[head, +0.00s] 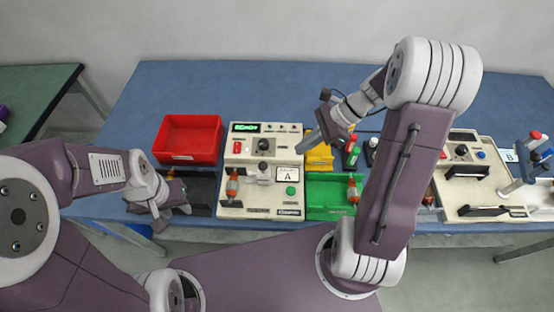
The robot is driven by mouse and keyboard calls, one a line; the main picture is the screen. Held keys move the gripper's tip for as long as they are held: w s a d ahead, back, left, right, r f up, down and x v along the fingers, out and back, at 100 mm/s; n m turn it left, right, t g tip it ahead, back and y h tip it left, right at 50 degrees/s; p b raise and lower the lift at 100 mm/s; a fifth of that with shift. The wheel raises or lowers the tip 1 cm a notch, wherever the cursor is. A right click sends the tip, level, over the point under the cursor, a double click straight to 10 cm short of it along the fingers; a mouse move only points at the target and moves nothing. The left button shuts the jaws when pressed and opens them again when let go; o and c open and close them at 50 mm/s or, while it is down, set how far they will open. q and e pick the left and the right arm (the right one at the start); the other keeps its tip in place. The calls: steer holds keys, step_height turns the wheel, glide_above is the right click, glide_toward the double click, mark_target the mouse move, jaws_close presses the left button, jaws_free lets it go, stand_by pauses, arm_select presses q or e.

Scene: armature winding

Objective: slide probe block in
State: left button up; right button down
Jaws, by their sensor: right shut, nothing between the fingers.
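The tester marked A (234,207) is a cream box with a lit green display, standing in the middle of the table's front. A pale block with a dark knob (264,172) sits on its panel; I take this to be the probe block. An orange armature (232,186) stands to the left of it. My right gripper (308,143) is shut and empty, above the tester's right edge and the yellow bin, apart from the block. My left gripper (160,217) is low at the dark bin left of the tester; its fingers are too small to read.
A red bin (188,136) stands behind my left gripper. A green bin (325,187) with another armature (352,189) and a yellow bin (320,158) lie right of the tester. A second cream device (470,190) stands far right, beyond my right arm. The table's back is clear.

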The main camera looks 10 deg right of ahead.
mark_target(264, 162)
steer(key=a+f, duration=0.5)
steer(key=a, duration=0.2)
steer(key=shift+w+a+f, duration=0.15)
steer(key=shift+w+a, duration=0.2)
steer(key=shift+w, duration=0.05)
steer(key=a, duration=0.2)
steer(key=w+a, duration=0.1)
steer(key=shift+a, duration=0.4)
steer(key=shift+d, duration=0.15)
